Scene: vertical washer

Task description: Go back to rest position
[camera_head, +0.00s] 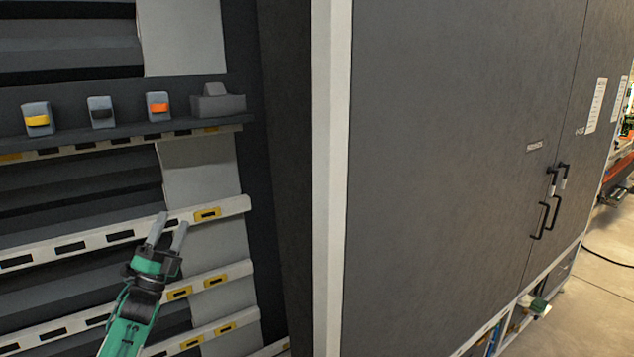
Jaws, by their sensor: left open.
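My left gripper (168,234) is in the lower left, on a green arm that comes up from the bottom edge. Its two grey fingers point up and are apart, with nothing between them. It is in front of the pale slotted rails of a dark rack, below the shelf with the small grey items. Whether the fingers touch a rail cannot be told. My right gripper is not in view.
A dark shelf (75,138) holds small grey blocks with yellow (37,120), black (102,114) and orange (158,106) bands, and a grey box (217,102). A white post (331,180) stands beside a large grey cabinet (450,150) with black handles. Open floor (590,300) shows at the lower right.

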